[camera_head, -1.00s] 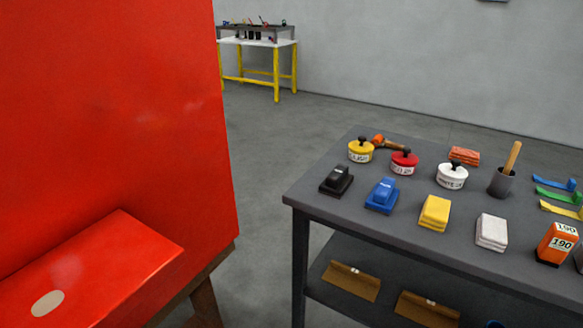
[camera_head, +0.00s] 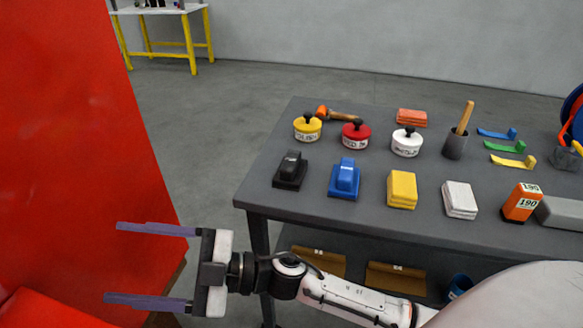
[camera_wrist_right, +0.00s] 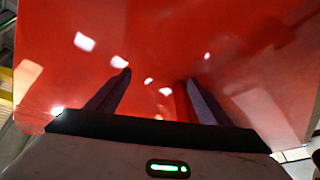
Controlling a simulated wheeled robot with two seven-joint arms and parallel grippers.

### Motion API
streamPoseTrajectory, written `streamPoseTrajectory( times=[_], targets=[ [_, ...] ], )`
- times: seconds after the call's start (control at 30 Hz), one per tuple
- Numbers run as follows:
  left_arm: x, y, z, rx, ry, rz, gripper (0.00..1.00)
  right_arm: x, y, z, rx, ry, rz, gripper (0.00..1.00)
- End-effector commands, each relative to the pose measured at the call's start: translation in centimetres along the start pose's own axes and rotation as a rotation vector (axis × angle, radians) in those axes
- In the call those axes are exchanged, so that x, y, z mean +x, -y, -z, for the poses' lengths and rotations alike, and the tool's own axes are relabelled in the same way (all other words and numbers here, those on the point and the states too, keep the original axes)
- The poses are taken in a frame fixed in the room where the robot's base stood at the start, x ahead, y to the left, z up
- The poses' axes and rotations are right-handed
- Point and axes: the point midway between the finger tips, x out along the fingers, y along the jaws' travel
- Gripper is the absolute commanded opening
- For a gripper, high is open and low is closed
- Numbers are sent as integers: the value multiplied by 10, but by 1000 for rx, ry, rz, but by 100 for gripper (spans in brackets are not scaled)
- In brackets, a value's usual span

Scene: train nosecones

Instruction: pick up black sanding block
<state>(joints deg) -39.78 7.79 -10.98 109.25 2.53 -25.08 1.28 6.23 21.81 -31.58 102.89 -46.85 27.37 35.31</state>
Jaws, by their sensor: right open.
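The black sanding block (camera_head: 290,170) sits on the grey table near its front left corner, left of the blue sanding block (camera_head: 344,178). My right gripper (camera_head: 112,263) is open and empty, left of the table and nearer to me, its two long fingers pointing left toward the red panel. In the right wrist view my right gripper (camera_wrist_right: 155,80) shows its two fingers apart against the red surface, with nothing held between them. The black block does not show in that view. My left gripper is not seen.
The grey table (camera_head: 250,190) also holds yellow (camera_head: 307,128), red (camera_head: 355,135) and white (camera_head: 406,143) round tins, a yellow pad (camera_head: 401,188), a white pad (camera_head: 459,199) and an orange box (camera_head: 522,202). A large red panel (camera_head: 70,120) stands at left. Open floor lies between.

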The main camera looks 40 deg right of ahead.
Motion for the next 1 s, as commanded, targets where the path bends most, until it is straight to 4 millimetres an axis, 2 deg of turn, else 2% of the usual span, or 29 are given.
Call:
streamPoseTrajectory(
  times=[0.03,0.1,0.13,0.2,0.27,0.37,0.43,0.47,0.5,0.6,0.7,0.83,1.0],
  targets=[
    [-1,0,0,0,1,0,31,13,6,20,-107,-81,153,73],
    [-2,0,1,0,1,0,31,16,27,31,-227,-143,383,73],
    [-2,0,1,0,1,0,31,13,34,30,-277,-152,486,73],
    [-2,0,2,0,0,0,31,-2,44,16,-389,-122,729,73],
    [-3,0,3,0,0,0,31,-23,40,-7,-478,-40,930,73],
    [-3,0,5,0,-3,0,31,-70,-1,-53,-603,211,1222,73],
    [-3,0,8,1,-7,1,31,-105,-50,-78,-664,444,1367,73],
    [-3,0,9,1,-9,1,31,-120,-74,-85,-684,552,1411,73],
    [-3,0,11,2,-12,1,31,-139,-106,-91,-702,694,1454,73],
    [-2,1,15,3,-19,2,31,-179,-178,-91,-719,1016,1494,73],
    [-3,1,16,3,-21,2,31,-206,-225,-81,-714,1236,1483,73],
    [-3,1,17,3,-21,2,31,-224,-252,-74,-702,1373,1465,73],
    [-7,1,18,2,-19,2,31,-236,-249,-94,-696,1395,1465,73]
  ],
)
